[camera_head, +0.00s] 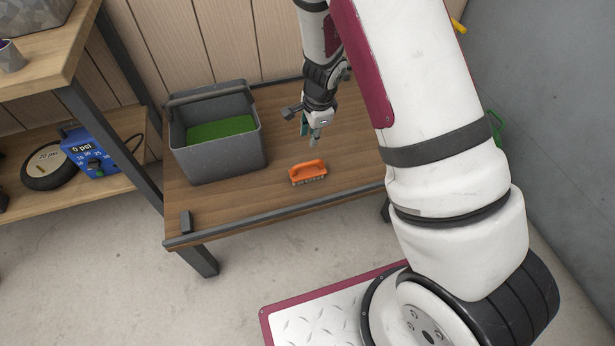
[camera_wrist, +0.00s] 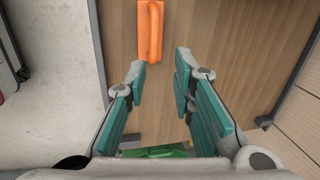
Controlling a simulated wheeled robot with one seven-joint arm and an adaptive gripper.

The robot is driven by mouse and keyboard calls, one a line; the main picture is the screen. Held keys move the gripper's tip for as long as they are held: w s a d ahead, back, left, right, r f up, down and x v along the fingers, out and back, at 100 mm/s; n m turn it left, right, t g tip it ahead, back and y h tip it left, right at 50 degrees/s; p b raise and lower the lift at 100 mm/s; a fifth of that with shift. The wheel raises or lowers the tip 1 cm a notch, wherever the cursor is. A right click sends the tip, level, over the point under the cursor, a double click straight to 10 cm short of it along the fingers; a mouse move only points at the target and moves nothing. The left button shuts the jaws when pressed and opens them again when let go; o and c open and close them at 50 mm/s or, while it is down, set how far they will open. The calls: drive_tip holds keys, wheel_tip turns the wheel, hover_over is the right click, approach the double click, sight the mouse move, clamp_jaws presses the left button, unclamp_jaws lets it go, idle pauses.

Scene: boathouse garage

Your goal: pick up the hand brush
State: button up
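The orange hand brush (camera_head: 308,172) lies on the wooden table, bristles down, right of the grey bin in the head view. In the wrist view the brush (camera_wrist: 151,30) is at the top centre, beyond my fingertips. My gripper (camera_head: 311,138) is above the table, behind the brush and apart from it. In the wrist view my gripper (camera_wrist: 160,80) has its teal-padded fingers spread with nothing between them. The brush's bristles are mostly hidden under its orange body.
A grey bin (camera_head: 218,160) with a green inside stands left on the table (camera_head: 235,205). A small dark block (camera_head: 186,222) sits at the table's front left corner. A shelf to the left holds a blue gauge device (camera_head: 90,152). The tabletop around the brush is clear.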

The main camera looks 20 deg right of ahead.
drive_tip(key=b, duration=0.4)
hover_over(311, 164)
drive_tip(key=shift+m, duration=0.3)
drive_tip(key=f, duration=1)
drive_tip(key=shift+s+d, duration=0.2)
drive_tip(key=shift+s, duration=0.05)
drive_tip(key=shift+b+x, duration=1.7)
drive_tip(key=shift+x, duration=1.65)
drive_tip(key=shift+s, duration=0.15)
clamp_jaws()
